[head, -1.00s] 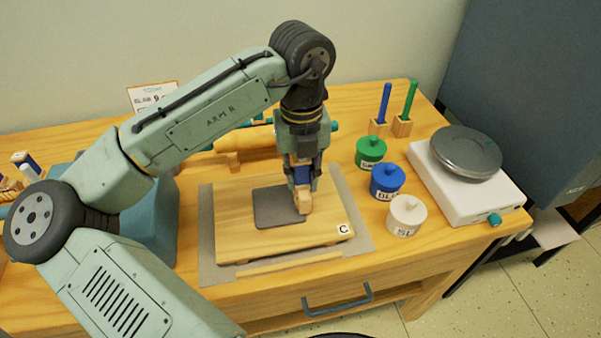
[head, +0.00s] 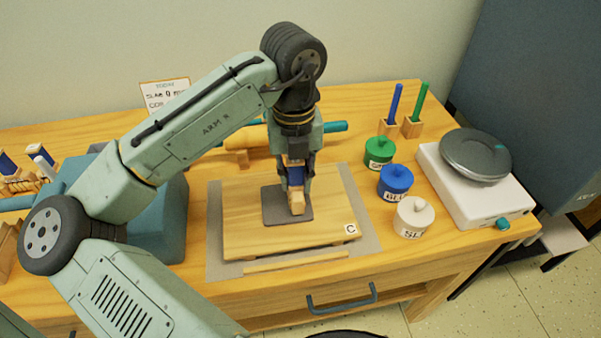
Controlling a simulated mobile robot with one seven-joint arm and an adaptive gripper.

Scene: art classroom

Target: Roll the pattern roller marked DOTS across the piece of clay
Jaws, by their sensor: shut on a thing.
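The piece of clay (head: 273,208) is a flat dark grey slab on a wooden board (head: 240,230) marked C. My gripper (head: 297,172) points down over the slab, shut on a roller with a blue band and a pale wooden end (head: 297,204). The roller's wooden end is over the right half of the clay. Whether it touches the clay is hard to tell, and no marking on it can be read. The gripper hides part of the roller and the clay's far edge.
Green (head: 379,152), blue (head: 395,181) and white (head: 413,217) jars stand right of the board, near a scale (head: 480,190). A rolling pin with teal handles (head: 336,127) lies behind. A wooden strip (head: 293,262) lies in front. Other rollers (head: 8,163) are at far left.

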